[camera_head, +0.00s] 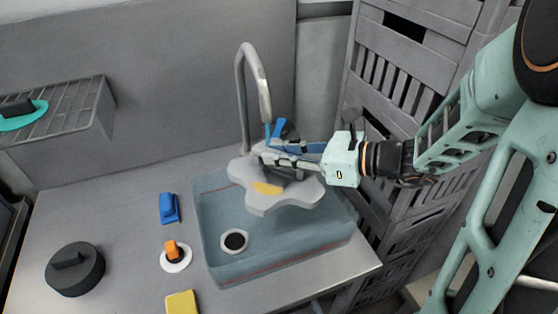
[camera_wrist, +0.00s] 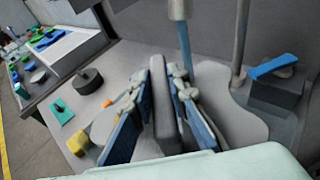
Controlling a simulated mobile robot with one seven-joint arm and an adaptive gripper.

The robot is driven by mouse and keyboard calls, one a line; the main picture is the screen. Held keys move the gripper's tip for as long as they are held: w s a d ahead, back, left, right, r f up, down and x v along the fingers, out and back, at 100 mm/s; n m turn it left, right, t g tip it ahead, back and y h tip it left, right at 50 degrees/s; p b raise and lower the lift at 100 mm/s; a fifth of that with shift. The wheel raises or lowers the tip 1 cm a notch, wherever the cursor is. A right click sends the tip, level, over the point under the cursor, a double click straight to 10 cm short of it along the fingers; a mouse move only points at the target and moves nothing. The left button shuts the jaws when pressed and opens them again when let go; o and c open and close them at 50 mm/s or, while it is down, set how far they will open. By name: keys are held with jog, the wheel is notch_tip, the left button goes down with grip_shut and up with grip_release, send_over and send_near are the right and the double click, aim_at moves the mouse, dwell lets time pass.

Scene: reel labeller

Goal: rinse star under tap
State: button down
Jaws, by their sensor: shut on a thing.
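The star (camera_head: 291,204) is a grey lobed plate with a yellow patch and a raised grey grip. It hangs roughly level over the blue-grey sink (camera_head: 212,262), below the tap (camera_head: 264,84). My gripper (camera_head: 270,157) is shut on the star's grip from the right. In the wrist view my gripper (camera_wrist: 162,100) has blue pads on both sides of the grip, with the star's plate (camera_wrist: 238,122) beyond. A blue stream (camera_wrist: 186,45) comes down from the tap (camera_wrist: 180,9) close to the fingers. Where it meets the star is hidden.
On the counter left of the sink are a blue block (camera_head: 169,208), an orange-knobbed white disc (camera_head: 175,258), a yellow block (camera_head: 182,303) and a black disc (camera_head: 75,272). A rack (camera_head: 82,108) is at far left. Stacked grey crates (camera_head: 408,62) stand close on the right.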

aim_at(279, 140)
jog(key=shift+w+a+f+b, duration=0.2)
jog(key=shift+w+f, duration=0.1)
jog(key=shift+w, duration=1.4)
jog(key=shift+w+a+f+b, duration=0.2)
jog(key=shift+w+f, duration=0.15)
jog(key=shift+w, duration=1.35)
jog(key=shift+w+a+f+b, duration=0.2)
jog(key=shift+w+f, duration=0.1)
jog(key=shift+w, duration=1.4)
jog(key=shift+d, duration=0.15)
jog(key=shift+w+d, duration=0.1)
jog(key=shift+d, duration=0.35)
jog(key=shift+a, duration=0.15)
jog(key=shift+a, duration=0.45)
jog(key=shift+d, duration=0.2)
jog(key=shift+d, duration=0.45)
